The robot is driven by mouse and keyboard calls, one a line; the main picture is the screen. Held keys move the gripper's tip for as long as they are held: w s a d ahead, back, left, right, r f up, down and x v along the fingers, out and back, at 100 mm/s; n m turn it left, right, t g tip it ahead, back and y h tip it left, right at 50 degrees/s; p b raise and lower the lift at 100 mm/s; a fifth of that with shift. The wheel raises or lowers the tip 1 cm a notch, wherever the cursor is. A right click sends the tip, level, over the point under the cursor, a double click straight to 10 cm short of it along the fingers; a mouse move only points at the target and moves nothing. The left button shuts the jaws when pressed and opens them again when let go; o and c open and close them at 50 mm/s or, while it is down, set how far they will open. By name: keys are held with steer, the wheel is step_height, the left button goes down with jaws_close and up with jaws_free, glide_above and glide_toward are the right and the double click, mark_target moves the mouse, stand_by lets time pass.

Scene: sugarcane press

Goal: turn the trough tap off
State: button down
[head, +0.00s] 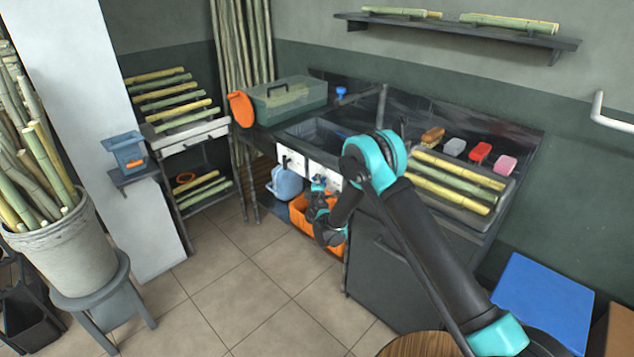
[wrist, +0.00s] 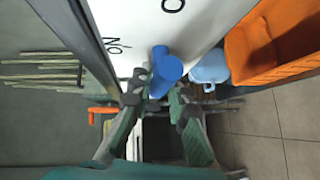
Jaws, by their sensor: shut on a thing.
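A blue tap handle (wrist: 167,64) sits in front of a white panel (wrist: 125,30) in the wrist view. The panel bears black lettering, with "ON" readable beside the handle. My gripper (wrist: 161,90) has its two fingers on either side of the handle, shut on it. In the head view my gripper (head: 320,192) is low in front of the white panel (head: 325,175) under the sink counter. My own arm hides part of the panel there, and the handle cannot be made out clearly.
A light-blue jug (head: 285,184) and an orange crate (head: 300,210) are close beside my gripper. The dark sink (head: 315,135) is above. A dark cabinet (head: 385,265) stands to the right. A cane rack (head: 185,140) is to the left. Tiled floor in front is clear.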

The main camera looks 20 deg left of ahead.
steer(key=c, duration=1.4)
jaws_free()
steer(key=shift+c, duration=0.2)
steer(key=v, duration=0.7)
steer(key=shift+s, duration=0.3)
steer(key=shift+d, duration=0.1)
